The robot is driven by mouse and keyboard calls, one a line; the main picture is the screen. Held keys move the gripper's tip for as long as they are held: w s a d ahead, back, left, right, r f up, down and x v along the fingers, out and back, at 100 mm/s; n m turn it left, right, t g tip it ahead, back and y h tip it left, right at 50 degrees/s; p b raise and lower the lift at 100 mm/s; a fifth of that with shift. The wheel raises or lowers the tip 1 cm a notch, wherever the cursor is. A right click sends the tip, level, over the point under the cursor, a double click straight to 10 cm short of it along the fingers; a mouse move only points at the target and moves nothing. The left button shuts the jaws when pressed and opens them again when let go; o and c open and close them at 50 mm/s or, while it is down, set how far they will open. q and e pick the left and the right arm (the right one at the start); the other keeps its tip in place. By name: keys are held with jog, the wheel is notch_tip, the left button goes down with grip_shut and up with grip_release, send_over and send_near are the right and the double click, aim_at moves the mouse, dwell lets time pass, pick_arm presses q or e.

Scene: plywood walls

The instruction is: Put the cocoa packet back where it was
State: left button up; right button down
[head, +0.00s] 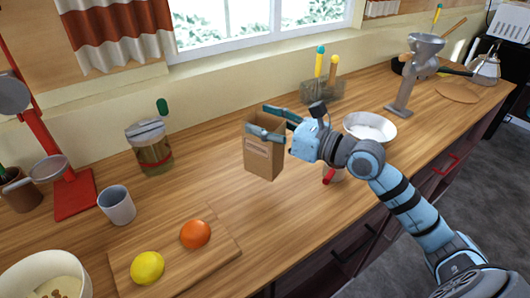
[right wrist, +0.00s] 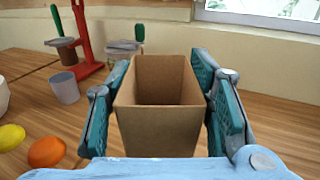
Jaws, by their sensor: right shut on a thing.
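The cocoa packet (head: 263,157) is a brown, open-topped paper packet with a pale label, upright at the middle of the wooden counter. My right gripper (head: 262,120) reaches it from the right and is shut on its upper part. In the right wrist view the packet (right wrist: 156,115) stands between the two teal fingers of the gripper (right wrist: 157,95). I cannot tell whether its base touches the counter. My left gripper is not in view.
A glass jar (head: 152,155) stands left of the packet. A cutting board (head: 205,262) with a lemon (head: 147,267) and an orange (head: 195,234) lies in front. A grey cup (head: 117,205) and red stand (head: 75,195) are left. A white bowl (head: 370,127) is right, behind my arm.

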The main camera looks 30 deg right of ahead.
aim_at(265, 147)
notch_tip(265, 147, down, 7)
jog(key=shift+r+b, duration=0.2)
jog(key=shift+b, duration=1)
jog(key=shift+r, duration=0.1)
jog(key=c, duration=0.8)
grip_release()
jog(key=shift+o, duration=0.2)
